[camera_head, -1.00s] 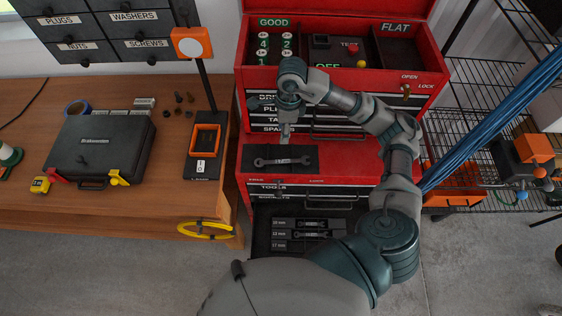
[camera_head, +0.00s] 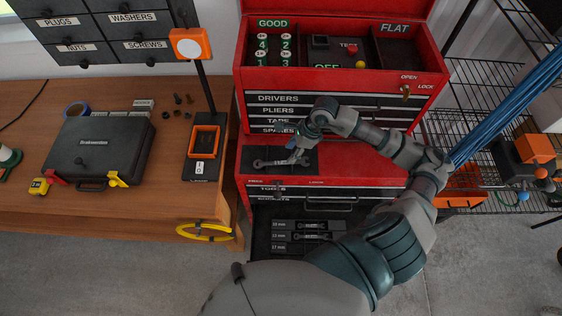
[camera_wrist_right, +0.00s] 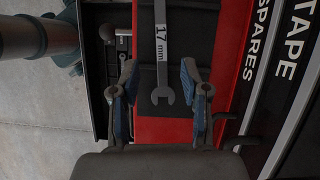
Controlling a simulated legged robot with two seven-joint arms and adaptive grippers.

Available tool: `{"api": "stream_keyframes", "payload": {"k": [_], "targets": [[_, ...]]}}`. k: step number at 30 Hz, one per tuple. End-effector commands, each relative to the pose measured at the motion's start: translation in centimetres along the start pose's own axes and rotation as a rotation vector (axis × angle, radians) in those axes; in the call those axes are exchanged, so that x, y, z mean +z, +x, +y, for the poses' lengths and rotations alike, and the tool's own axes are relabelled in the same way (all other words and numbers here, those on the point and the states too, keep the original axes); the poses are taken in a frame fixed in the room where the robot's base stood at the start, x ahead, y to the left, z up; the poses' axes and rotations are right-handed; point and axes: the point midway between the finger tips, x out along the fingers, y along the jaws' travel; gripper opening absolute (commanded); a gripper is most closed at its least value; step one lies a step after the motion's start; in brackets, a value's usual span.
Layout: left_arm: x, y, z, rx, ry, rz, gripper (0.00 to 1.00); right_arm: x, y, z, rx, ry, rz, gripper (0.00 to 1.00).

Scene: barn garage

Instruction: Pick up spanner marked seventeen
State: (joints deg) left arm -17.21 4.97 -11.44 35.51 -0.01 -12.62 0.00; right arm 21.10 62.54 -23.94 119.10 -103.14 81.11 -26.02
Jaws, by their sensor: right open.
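The spanner marked 17 mm (camera_head: 268,163) lies flat on a black mat (camera_head: 310,168) on the red ledge of the tool chest. In the right wrist view the spanner (camera_wrist_right: 161,70) points its open jaw toward my gripper, and its 17 mm label is readable. My right gripper (camera_head: 291,146) is over the right end of the spanner. In the wrist view its open blue-padded fingers (camera_wrist_right: 157,72) stand on either side of the spanner, with gaps to both. Nothing is held. My left gripper is not in view.
Below the ledge, an open drawer (camera_head: 267,229) has slots labelled 10, 13 and 17 mm, with spanners in the upper two. The red chest (camera_head: 340,82) rises behind. A wooden bench (camera_head: 150,200) with a black case (camera_head: 100,145) stands left. A wire shelf (camera_head: 480,100) is right.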

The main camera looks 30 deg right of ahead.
Motion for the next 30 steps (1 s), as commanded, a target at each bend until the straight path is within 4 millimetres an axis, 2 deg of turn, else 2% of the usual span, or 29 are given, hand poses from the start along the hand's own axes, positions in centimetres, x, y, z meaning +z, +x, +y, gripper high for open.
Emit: {"api": "stream_keyframes", "payload": {"k": [7,15,23,28,29,30], "targets": [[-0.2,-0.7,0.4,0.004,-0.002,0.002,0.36,0.3,2.1,0.1,0.003,0.002,-0.001,0.46],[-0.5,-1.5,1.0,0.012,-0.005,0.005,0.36,0.8,5.9,0.1,0.0,0.0,0.003,0.46],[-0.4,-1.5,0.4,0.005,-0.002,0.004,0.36,0.5,6.3,0.0,-0.001,0.0,0.002,0.46],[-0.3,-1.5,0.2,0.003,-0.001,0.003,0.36,0.4,6.2,-0.1,0.0,0.0,0.002,0.06],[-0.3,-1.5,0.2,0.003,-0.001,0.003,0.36,0.4,6.2,-0.1,0.0,0.0,0.002,0.0],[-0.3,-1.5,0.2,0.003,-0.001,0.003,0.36,0.4,6.2,-0.1,0.0,0.0,0.002,0.0]]}}
